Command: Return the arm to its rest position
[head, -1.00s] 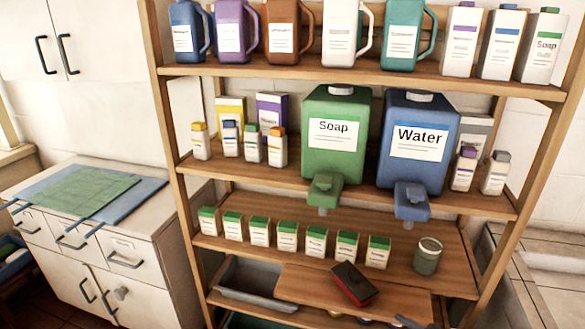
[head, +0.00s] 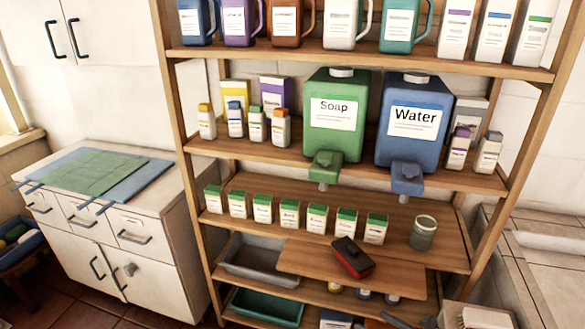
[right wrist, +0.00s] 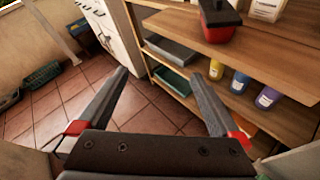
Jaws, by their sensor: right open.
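My right gripper (right wrist: 161,78) is open and empty in the right wrist view. Its two dark fingers stand wide apart over the tiled floor, with the shelf unit ahead and to the right. Nothing is between the fingers. A red block with a black top (head: 351,257) lies on the pull-out wooden board (head: 300,262) of the shelf unit. The block also shows at the top of the right wrist view (right wrist: 220,20), apart from the fingers. My left gripper is in neither view.
The wooden shelf (head: 340,150) holds a green Soap dispenser (head: 336,140), a blue Water dispenser (head: 412,145), jugs and small cartons. A glass jar (head: 423,235) stands on the lower shelf. A grey tray (head: 258,262) and a green tray (head: 265,308) sit below. Tiled floor (right wrist: 70,100) is open.

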